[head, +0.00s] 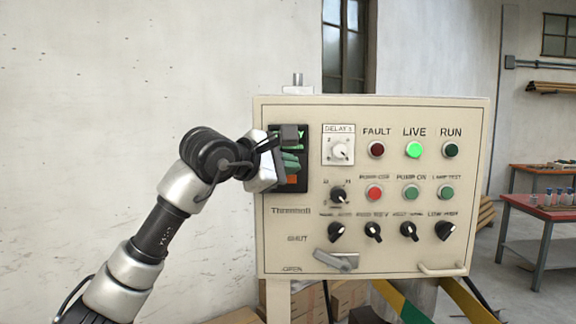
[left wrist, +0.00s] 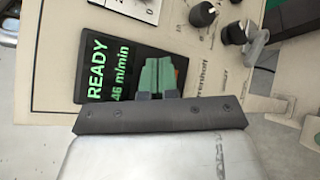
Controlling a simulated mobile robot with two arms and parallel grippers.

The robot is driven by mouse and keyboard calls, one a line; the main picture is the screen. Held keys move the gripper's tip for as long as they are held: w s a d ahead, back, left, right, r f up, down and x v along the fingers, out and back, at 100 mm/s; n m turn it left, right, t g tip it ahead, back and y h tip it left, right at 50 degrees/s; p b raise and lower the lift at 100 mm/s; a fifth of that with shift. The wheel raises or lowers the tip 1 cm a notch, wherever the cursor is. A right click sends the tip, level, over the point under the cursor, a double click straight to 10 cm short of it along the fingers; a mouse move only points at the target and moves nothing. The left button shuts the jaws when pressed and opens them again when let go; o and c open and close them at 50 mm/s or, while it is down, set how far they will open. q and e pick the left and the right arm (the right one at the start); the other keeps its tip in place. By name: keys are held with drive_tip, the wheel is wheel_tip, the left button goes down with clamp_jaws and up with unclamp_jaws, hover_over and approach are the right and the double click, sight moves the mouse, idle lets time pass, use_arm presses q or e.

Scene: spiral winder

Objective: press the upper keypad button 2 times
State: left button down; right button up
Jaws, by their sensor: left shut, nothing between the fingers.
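The black display keypad unit (head: 303,145) is on the upper left of the cream control panel. In the left wrist view, its screen (left wrist: 108,72) reads "READY" and "46 m/min" in green. My left gripper (head: 292,162) is in front of this unit, with its green fingertips shut together and empty. The fingertips also show in the left wrist view (left wrist: 158,76), over the part of the unit beside the screen. An orange-red patch (head: 292,180) shows just below the fingers. The upper keypad button is not visible, apparently hidden behind them. I cannot tell whether the fingertips touch it.
To the right are the delay dial (head: 340,150), a lit green LIVE lamp (head: 413,150), several buttons and black knobs. A grey lever handle (head: 336,261) sticks out at the lower panel. A red-topped table (head: 540,208) stands at far right. The wall on the left is bare.

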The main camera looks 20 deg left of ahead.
use_arm(q)
drive_tip(key=shift+w+a, duration=0.15)
drive_tip(key=shift+w, duration=0.25)
idle(0.7)
drive_tip(key=shift+s, duration=0.1)
drive_tip(key=shift+s+d+b, duration=0.2)
drive_tip(key=shift+s+b, duration=0.15)
drive_tip(key=shift+s, duration=0.3)
drive_tip(key=shift+s, duration=0.1)
drive_tip(key=s+b, duration=0.1)
drive_tip(key=s+d, duration=0.1)
drive_tip(key=s, duration=0.1)
drive_tip(key=s+b, duration=0.1)
drive_tip(key=shift+s+d+b, duration=0.25)
drive_tip(key=shift+s+b, duration=0.05)
drive_tip(key=shift+b, duration=0.05)
